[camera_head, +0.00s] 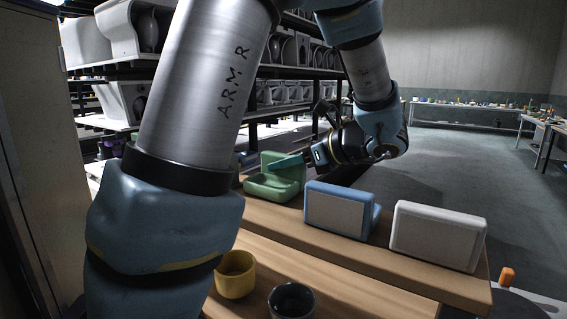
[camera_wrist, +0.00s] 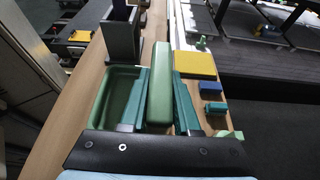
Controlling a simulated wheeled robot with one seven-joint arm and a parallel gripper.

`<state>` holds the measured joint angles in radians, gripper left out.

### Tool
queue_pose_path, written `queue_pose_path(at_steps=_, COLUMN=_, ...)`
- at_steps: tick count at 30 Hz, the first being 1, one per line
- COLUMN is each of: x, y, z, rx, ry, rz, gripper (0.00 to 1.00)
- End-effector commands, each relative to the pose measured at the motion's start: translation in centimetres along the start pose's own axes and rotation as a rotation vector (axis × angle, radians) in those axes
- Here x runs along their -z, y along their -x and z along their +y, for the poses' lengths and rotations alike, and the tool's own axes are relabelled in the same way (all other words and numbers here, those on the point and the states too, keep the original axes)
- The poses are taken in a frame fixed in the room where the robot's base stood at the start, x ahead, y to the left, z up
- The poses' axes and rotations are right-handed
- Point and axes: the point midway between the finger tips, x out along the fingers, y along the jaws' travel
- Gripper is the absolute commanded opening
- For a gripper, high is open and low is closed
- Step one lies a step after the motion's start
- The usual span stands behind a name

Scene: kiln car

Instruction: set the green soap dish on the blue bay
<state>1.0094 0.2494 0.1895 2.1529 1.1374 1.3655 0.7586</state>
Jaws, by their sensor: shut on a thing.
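The green soap dish (camera_head: 271,187) is at the far end of the wooden bench in the head view, with a shallow tray and an upright back plate. In the wrist view its tray (camera_wrist: 117,92) lies left of the back plate (camera_wrist: 159,85). My gripper (camera_head: 292,161) has its teal fingers on both sides of that plate, also seen in the wrist view (camera_wrist: 160,100), and is shut on it. I cannot tell whether the dish touches the bench. No blue bay can be made out for certain; a small blue block (camera_wrist: 211,88) lies to the right in the wrist view.
A blue piece (camera_head: 338,213) and a white piece (camera_head: 437,237) stand along the bench (camera_head: 392,268). A yellow cup (camera_head: 235,280) and a dark cup (camera_head: 291,303) are nearer. A grey box (camera_wrist: 122,40) and a yellow square (camera_wrist: 194,65) lie beyond my gripper.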

Motion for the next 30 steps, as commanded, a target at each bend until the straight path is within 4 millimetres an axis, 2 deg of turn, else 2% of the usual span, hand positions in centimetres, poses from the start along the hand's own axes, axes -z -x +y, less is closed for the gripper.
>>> queue_pose_path(at_steps=2, x=0.2, y=-0.1, z=0.0, rx=0.0, ry=-0.001, rz=-0.001, gripper=0.0)
queue_pose_path(at_steps=3, x=0.2, y=-0.1, z=0.0, rx=0.0, ry=0.0, rz=0.0, gripper=0.33)
queue_pose_path(at_steps=10, x=0.2, y=-0.1, z=0.0, rx=0.0, ry=0.0, rz=0.0, gripper=0.59)
queue_pose_path(at_steps=20, x=-0.2, y=0.1, z=0.0, rx=0.001, ry=0.001, rz=0.001, gripper=0.6)
queue_pose_path(at_steps=23, x=0.0, y=1.2, z=-0.1, rx=0.004, ry=0.003, rz=0.001, gripper=0.6)
queue_pose_path(at_steps=30, x=0.2, y=6.1, z=-0.1, rx=0.006, ry=0.002, rz=0.002, gripper=0.6)
